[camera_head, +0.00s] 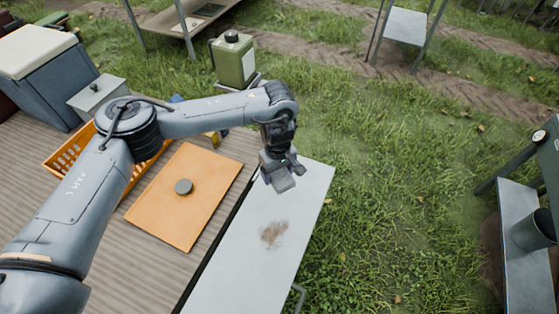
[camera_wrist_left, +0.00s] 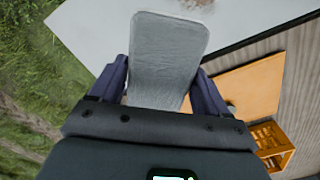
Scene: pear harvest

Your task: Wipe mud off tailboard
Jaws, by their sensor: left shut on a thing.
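The tailboard (camera_head: 238,262) is a pale grey panel along the edge of the wooden deck. A brown mud patch (camera_head: 273,234) lies near its middle; its edge also shows at the top of the left wrist view (camera_wrist_left: 197,4). My left gripper (camera_head: 277,166) is shut on a grey wiping pad (camera_head: 281,183), above the far end of the tailboard and beyond the mud. The pad (camera_wrist_left: 168,60) sticks out flat between the two fingers in the left wrist view. I cannot tell whether it touches the panel. My right gripper is not in view.
A cooler (camera_head: 45,85) and a metal box (camera_head: 98,93) stand behind. A green jerrycan (camera_head: 234,62) stands farther back. Grass lies right.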

